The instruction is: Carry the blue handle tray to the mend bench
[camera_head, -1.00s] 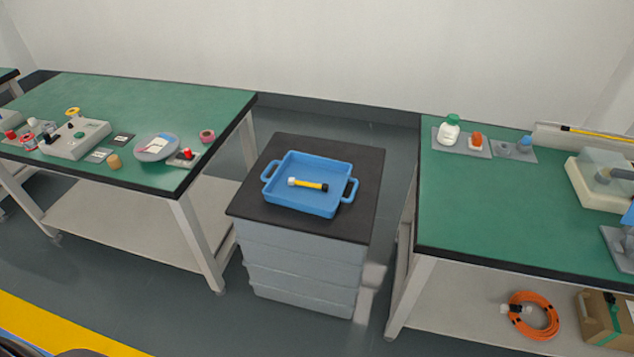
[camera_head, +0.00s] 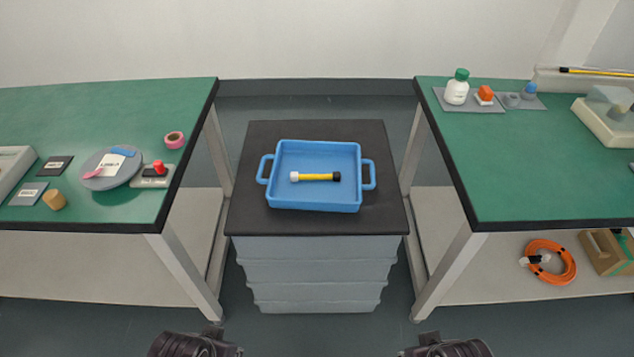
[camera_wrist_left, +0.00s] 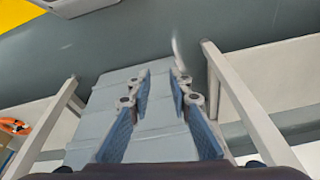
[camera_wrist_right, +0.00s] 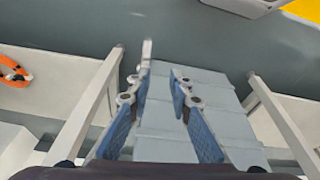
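The blue handle tray (camera_head: 316,203) lies on the black top of a grey cabinet in the head view, with one handle on its left and one on its right. A yellow cable piece (camera_head: 316,177) with a white end and a black end lies inside it. My left gripper (camera_wrist_left: 160,88) is open and empty in the left wrist view, in front of the cabinet. My right gripper (camera_wrist_right: 163,82) is open and empty in the right wrist view. Neither gripper touches the tray. In the head view only dark parts of my arms show at the bottom edge.
The grey cabinet (camera_head: 316,265) stands between two green-topped benches, the left bench (camera_head: 110,210) and the right bench (camera_head: 530,190). Both carry small items. An orange cable coil (camera_head: 550,265) and a cardboard box (camera_head: 606,252) sit on the right bench's lower shelf. Floor gaps flank the cabinet.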

